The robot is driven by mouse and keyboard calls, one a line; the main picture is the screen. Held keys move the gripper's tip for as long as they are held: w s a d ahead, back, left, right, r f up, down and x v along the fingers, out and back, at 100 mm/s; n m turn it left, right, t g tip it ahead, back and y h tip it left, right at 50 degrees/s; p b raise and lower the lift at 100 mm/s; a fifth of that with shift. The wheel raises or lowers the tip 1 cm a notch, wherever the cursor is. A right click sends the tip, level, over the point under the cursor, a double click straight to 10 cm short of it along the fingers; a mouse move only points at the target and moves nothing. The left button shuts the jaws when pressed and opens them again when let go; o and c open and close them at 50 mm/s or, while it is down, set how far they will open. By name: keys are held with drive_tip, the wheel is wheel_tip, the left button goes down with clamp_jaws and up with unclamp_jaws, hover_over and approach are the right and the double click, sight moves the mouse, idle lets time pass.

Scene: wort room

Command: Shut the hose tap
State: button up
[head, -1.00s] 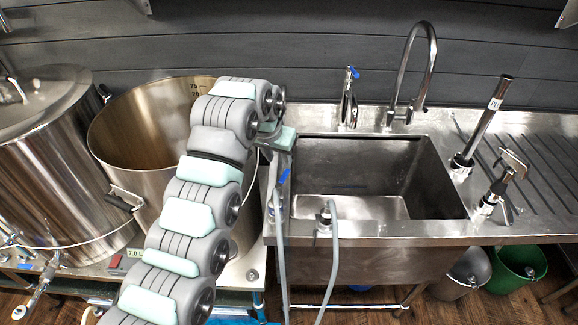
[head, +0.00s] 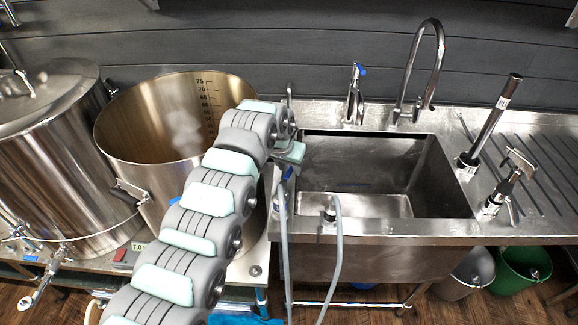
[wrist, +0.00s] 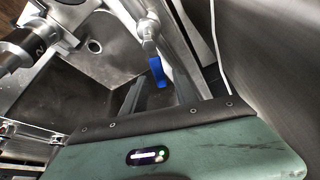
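The hose tap (head: 287,174) has a blue lever and sits at the sink's left rim, above a grey hose. Its blue lever also shows in the wrist view (wrist: 157,71), on a metal body near the upper middle. My gripper (wrist: 159,88) is just short of the lever, with two dark fingers seemingly apart and the lever in line with the gap. I see no contact. In the head view my gripper's mint-coloured hand (head: 291,151) is right above the tap, and its fingers are mostly hidden there.
The steel sink (head: 390,232) lies right of my gripper, a big open pot (head: 150,180) left. A second hose (head: 338,245) hangs over the sink's front rim. Behind stand another blue-levered tap (head: 355,100) and a tall curved faucet (head: 437,60).

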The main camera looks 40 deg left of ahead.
clamp_jaws()
idle(1.2)
